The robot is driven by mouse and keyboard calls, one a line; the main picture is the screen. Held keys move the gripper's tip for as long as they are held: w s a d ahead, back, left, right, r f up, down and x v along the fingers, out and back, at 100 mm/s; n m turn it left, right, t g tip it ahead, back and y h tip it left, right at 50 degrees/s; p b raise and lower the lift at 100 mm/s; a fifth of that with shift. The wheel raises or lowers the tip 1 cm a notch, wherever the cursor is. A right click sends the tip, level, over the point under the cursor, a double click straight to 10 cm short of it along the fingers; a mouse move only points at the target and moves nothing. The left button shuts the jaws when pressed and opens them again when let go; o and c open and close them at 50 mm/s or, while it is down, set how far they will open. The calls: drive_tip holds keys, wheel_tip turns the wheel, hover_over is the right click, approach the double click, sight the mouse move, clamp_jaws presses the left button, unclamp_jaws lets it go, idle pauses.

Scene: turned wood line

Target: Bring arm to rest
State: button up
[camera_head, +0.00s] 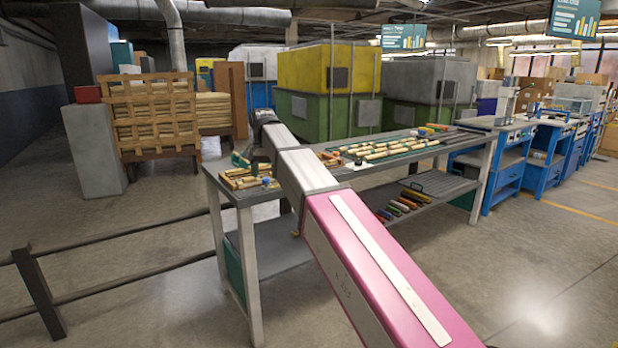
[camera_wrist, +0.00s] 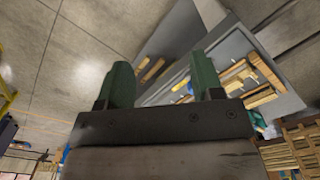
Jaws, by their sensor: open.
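My gripper (camera_wrist: 164,85) shows in the wrist view with its two green fingers apart and nothing between them. The workbench (camera_head: 228,192) has a grey top bearing several pale wooden pieces (camera_head: 248,180). These wooden pieces also show beyond the right finger in the wrist view (camera_wrist: 262,97). My arm hides the middle of the bench top.
More turned wooden pieces lie on green trays (camera_head: 375,152) along the bench. A lower shelf holds several coloured pieces (camera_head: 400,206). A dark rail (camera_head: 130,270) runs at the left. A wooden crate rack (camera_head: 150,115) stands behind. Open floor (camera_head: 520,280) lies at the right.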

drive_tip(key=s+d+f, duration=0.2)
drive_tip(key=d+f, duration=0.7)
drive_tip(key=f, duration=0.2)
drive_tip(key=s+d+f, duration=0.2)
drive_tip(key=d+f, duration=0.7)
drive_tip(key=f, duration=0.3)
drive_tip(key=s+d+f+n, duration=0.2)
drive_tip(key=s+d+f, duration=1.2)
drive_tip(key=f, duration=0.3)
drive_tip(key=shift+s+d, duration=0.3)
drive_tip(key=shift+d, duration=0.6)
drive_tip(key=shift+f, duration=0.1)
